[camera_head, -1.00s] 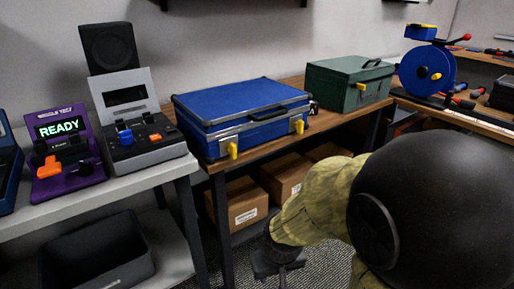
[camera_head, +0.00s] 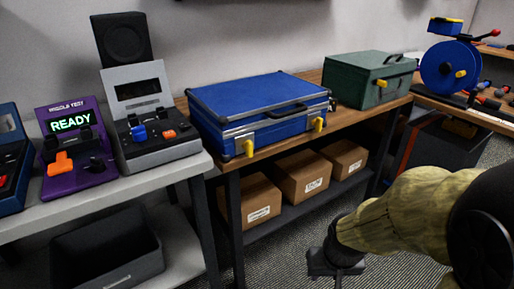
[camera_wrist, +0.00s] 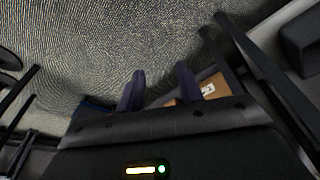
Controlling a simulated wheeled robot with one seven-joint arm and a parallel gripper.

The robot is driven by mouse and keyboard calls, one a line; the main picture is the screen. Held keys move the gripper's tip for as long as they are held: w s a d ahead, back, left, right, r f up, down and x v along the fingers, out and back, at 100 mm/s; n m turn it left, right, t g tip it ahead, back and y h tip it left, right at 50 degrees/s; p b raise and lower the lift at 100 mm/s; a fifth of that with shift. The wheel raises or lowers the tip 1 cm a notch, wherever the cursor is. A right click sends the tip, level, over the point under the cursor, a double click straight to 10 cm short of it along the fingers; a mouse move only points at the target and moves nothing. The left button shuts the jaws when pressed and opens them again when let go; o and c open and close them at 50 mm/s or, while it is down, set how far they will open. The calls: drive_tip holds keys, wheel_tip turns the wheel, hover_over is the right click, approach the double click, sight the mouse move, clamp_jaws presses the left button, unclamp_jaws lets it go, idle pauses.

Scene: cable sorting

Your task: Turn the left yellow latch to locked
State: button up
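A blue case (camera_head: 262,100) with a black handle stands closed on the wooden bench. Its left yellow latch (camera_head: 248,147) hangs downward at the left of the front face. Its right yellow latch (camera_head: 319,124) also points down near the right front corner. My gripper (camera_head: 336,264) is low in front of the bench, below and to the right of the left latch, well apart from it. In the wrist view its two fingers (camera_wrist: 161,88) stand apart with nothing between them. Neither latch can be made out in the wrist view.
A green box (camera_head: 368,78) with a yellow latch stands right of the case. A grey device (camera_head: 150,125) and a purple READY device (camera_head: 75,150) stand on the left table. Cardboard boxes (camera_head: 303,178) fill the shelf below. The carpet before the bench is clear.

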drive_tip(key=w+a+r+n+t+y+p, duration=0.2)
drive_tip(key=w+n+p, duration=0.2)
drive_tip(key=w+p, duration=0.3)
drive_tip(key=w+a+r+n+t+y+p, duration=0.15)
drive_tip(key=w+n+p, duration=0.3)
drive_tip(key=p, duration=0.45)
drive_tip(key=a+r+m+t+y+p, duration=0.1)
drive_tip(key=a+r+t+y+p, duration=0.3)
drive_tip(key=r+t+p, duration=0.5)
wheel_tip(320, 180, up, 4)
drive_tip(key=shift+w+a+r+m+y+p, duration=0.2)
drive_tip(key=shift+w+m+y+p, duration=0.15)
drive_tip(key=shift+y+p, duration=0.9)
